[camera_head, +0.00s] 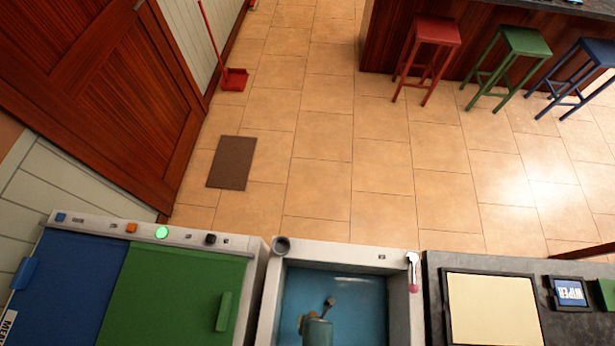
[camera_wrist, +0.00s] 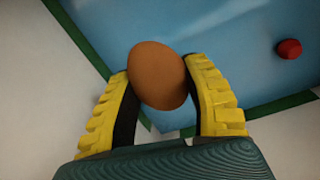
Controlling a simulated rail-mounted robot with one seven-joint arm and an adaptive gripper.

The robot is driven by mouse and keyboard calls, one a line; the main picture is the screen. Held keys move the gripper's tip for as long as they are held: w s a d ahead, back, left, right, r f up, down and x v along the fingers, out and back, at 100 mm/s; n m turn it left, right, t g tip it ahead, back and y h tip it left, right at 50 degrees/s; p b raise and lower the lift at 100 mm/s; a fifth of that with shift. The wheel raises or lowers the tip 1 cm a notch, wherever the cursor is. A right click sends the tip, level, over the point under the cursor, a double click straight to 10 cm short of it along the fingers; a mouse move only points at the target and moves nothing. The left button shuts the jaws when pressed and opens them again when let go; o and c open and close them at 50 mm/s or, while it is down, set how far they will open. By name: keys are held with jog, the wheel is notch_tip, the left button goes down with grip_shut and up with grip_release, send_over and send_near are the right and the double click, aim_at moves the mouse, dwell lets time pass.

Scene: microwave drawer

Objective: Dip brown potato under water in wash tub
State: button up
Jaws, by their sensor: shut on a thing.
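A brown potato (camera_wrist: 157,82) sits between the two yellow fingers of my gripper (camera_wrist: 160,72) in the wrist view. My gripper is shut on it, with a finger pressed on either side. Behind the potato is the blue water of the wash tub, with a dark green band along its edges. In the head view the wash tub (camera_head: 404,310) is at the bottom centre, with a pale rim and blue water inside. My arm reaches over it and hides part of the water. I cannot tell whether the potato touches the water.
A small red object (camera_wrist: 289,49) shows against the blue in the wrist view. A unit with blue and green lids (camera_head: 180,290) stands left of the tub. A dark counter with a cream board (camera_head: 492,310) is on the right.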

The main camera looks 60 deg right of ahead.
notch_tip(320, 180, up, 19)
jog(key=p, duration=1.6)
jog(key=shift+f, duration=0.15)
